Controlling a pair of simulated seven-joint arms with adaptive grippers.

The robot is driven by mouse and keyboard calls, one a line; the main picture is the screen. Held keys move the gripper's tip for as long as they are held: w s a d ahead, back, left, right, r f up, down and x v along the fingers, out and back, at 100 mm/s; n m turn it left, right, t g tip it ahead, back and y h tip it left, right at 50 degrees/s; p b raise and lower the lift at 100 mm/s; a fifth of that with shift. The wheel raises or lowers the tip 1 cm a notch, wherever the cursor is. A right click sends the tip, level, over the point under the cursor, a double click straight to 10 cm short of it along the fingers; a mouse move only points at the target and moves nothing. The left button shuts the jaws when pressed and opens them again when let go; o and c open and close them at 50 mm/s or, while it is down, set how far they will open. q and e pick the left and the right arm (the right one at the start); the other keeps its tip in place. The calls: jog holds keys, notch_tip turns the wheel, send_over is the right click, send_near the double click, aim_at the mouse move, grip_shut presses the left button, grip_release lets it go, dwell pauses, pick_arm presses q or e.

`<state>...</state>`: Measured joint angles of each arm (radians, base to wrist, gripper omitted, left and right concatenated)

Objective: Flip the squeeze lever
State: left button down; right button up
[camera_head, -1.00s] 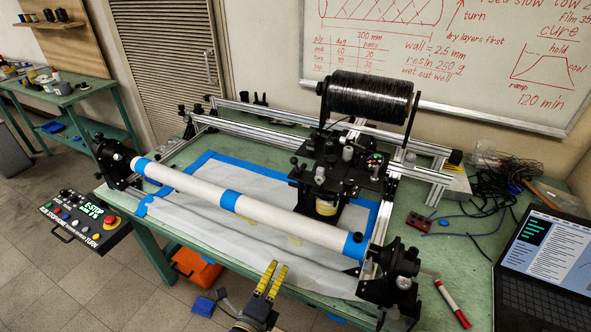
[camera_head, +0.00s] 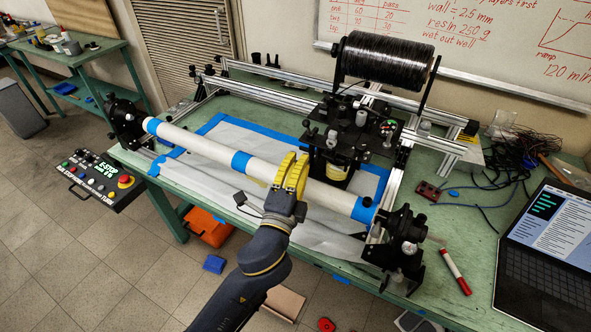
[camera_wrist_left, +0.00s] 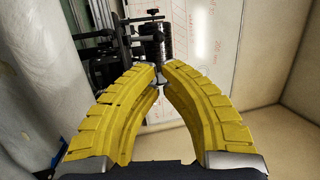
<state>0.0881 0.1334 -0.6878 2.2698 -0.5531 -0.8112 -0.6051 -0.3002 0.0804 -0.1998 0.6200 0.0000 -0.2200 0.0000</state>
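My left gripper (camera_head: 296,158) reaches in from the bottom, over the white tube (camera_head: 206,149) and in front of the black carriage (camera_head: 343,150). Its yellow fingers (camera_wrist_left: 160,67) curve towards each other in the left wrist view, with a narrow gap between the tips and nothing held. The squeeze lever cannot be told apart for sure among the small dark parts on the carriage. Dark machine parts (camera_wrist_left: 101,72) show beyond the fingers in the left wrist view. My right gripper is not in view.
A black tow spool (camera_head: 387,62) stands above the carriage. Metal rails (camera_head: 270,95) run behind the tube. A control box (camera_head: 98,180) is at left. A laptop (camera_head: 548,245), a red marker (camera_head: 455,271) and cables (camera_head: 500,165) lie on the right of the green table.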

pick_arm(q)
jog(key=x, duration=0.9)
jog(key=shift+w, duration=0.2)
jog(key=shift+r, duration=0.15)
